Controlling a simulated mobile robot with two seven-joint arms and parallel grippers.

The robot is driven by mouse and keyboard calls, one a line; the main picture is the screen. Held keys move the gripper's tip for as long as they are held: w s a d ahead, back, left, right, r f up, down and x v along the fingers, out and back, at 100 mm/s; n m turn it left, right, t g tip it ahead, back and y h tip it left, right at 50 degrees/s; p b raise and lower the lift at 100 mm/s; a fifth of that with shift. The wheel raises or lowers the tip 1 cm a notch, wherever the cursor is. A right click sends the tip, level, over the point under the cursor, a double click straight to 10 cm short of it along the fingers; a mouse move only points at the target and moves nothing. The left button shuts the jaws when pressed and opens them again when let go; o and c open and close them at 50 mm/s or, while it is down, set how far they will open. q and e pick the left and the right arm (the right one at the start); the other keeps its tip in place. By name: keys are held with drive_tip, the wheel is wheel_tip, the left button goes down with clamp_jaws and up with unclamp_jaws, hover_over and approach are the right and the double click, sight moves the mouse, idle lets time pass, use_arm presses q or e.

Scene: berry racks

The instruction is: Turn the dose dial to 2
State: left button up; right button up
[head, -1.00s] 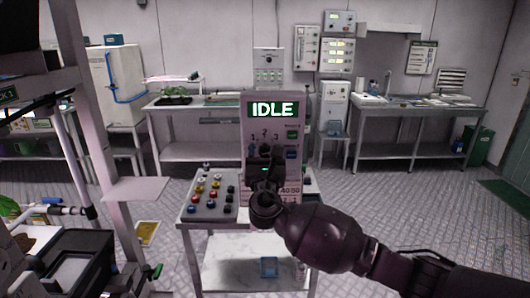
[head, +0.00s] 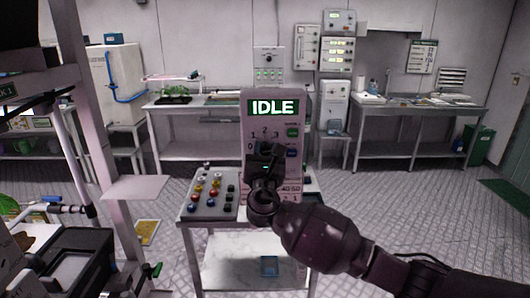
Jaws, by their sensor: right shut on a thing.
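The dosing panel (head: 246,178) stands upright on a small cart, with a lit screen (head: 272,108) reading IDLE. Below the screen are the printed dial numbers (head: 264,133), with 1, 2 and 3 in an arc and 0 lower at the left. My right gripper (head: 267,153) is in front of the panel, just under these numbers, and is shut on the dose dial. The gripper hides the dial, so its pointer and setting cannot be read. My left gripper is not in view.
A green button (head: 292,132) and a blue button (head: 292,153) sit right of the numbers, close to my gripper. A sloped console (head: 213,208) with several coloured knobs is at the left on the cart. A rack post (head: 118,220) stands further left.

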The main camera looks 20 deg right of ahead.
drive_tip(key=m+h, duration=0.1)
drive_tip(key=m+g+b, duration=0.1)
drive_tip(key=m, duration=0.1)
drive_tip(key=shift+f+m+h, duration=0.2)
drive_tip(key=shift+m+h, duration=0.1)
drive_tip(key=shift+h, duration=0.1)
drive_tip(key=m+g+h, duration=0.1)
drive_tip(key=m, duration=0.2)
drive_tip(key=shift+a+m+b, duration=0.1)
drive_tip(key=shift+m+b, duration=0.2)
drive_tip(key=shift+m, duration=0.1)
drive_tip(key=m+g+h, duration=0.1)
drive_tip(key=m, duration=0.2)
drive_tip(key=shift+r+m+g, duration=0.15)
drive_tip(key=shift+m+g, duration=0.15)
drive_tip(key=m+g, duration=0.1)
drive_tip(key=m, duration=0.2)
drive_tip(key=shift+h, duration=0.4)
drive_tip(key=m+g, duration=0.1)
drive_tip(key=m, duration=0.3)
drive_tip(key=shift+r+g, duration=0.15)
drive_tip(key=shift+g, duration=0.25)
drive_tip(key=m+g+y+p, duration=0.1)
drive_tip(key=m, duration=0.2)
drive_tip(key=shift+m+p, duration=0.3)
drive_tip(key=shift+m, duration=0.4)
